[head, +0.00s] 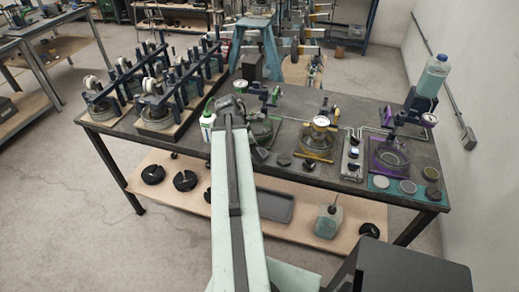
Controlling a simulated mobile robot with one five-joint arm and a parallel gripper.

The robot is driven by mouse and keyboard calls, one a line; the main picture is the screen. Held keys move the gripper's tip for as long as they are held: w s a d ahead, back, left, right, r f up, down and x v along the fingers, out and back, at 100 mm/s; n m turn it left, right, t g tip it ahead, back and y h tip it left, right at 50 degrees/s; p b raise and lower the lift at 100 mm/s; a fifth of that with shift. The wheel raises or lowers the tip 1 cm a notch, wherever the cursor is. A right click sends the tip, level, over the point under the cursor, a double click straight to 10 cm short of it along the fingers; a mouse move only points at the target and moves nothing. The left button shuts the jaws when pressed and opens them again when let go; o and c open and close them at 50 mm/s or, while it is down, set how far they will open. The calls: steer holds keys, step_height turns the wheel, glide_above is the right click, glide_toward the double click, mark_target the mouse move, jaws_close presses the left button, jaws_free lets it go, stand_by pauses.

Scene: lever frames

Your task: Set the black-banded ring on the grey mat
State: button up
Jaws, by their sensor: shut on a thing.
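My gripper (229,104) is at the far end of my pale green arm, over the front left-middle part of the dark workbench (180,149). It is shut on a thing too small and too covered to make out. I cannot pick out a black-banded ring for certain in this view. I cannot tell a grey mat for certain from the dark bench top either. My arm hides part of the bench front.
Lever stands on wooden boards fill the bench's left. A white bottle (208,124) stands close left of my gripper. Gauge fixtures, including a yellow one (318,143) and a purple one (390,155), stand to the right. A teal strip (378,182) carries several discs at front right.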

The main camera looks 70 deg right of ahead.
steer(key=o, duration=1.3)
steer(key=p+v, duration=1.1)
steer(key=v, duration=0.1)
